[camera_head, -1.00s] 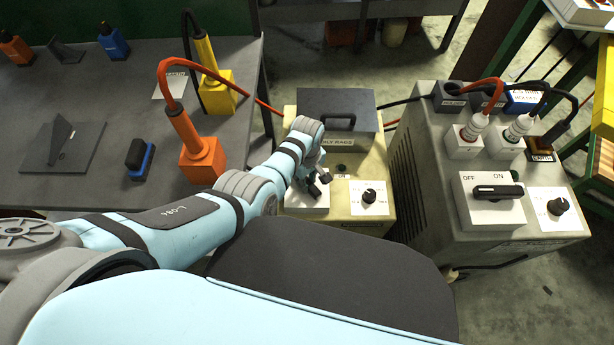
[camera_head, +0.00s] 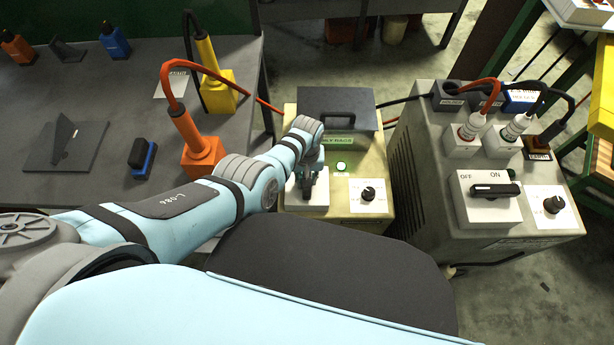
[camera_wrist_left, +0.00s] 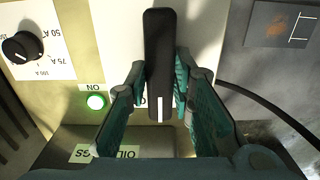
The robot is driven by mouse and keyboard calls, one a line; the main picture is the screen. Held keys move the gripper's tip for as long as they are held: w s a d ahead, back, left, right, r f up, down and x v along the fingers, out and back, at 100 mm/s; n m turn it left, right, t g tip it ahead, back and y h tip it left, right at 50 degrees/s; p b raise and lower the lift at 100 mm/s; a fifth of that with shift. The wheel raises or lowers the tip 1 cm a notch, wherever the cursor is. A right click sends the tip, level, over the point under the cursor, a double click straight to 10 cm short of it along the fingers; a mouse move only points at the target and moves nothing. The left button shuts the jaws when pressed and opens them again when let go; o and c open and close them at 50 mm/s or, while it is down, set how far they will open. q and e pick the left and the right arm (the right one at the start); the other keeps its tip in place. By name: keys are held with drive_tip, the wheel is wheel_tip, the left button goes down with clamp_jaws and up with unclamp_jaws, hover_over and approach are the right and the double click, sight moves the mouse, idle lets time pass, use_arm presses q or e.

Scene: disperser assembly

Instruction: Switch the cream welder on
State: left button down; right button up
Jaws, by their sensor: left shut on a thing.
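The cream welder (camera_head: 377,228) stands on the floor right of the bench, with a white switch plate and a black rotary switch handle (camera_wrist_left: 160,60) on its top. My left gripper (camera_head: 307,182) is over the plate. In the left wrist view my left gripper (camera_wrist_left: 157,88) is shut on the handle, one finger on each side. The handle's white mark points toward the grey box, and the plate lettering is mostly hidden. The lamp (camera_head: 341,166) by the ON label is lit green, also in the left wrist view (camera_wrist_left: 96,101). My right gripper is not in view.
A grey box (camera_head: 355,106) labelled for oily rags sits on the welder's back. A knob (camera_head: 368,193) is right of the switch. A larger grey welder (camera_head: 420,170) stands to the right. The bench (camera_head: 95,195) at left holds orange and yellow plugs with cables.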

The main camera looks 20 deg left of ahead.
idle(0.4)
use_arm(q)
drive_tip(key=c, duration=1.4)
unclamp_jaws()
drive_tip(key=shift+w+r, duration=0.1)
drive_tip(key=shift+r, duration=0.5)
wheel_tip(320, 180, up, 11)
drive_tip(key=shift+f, duration=0.1)
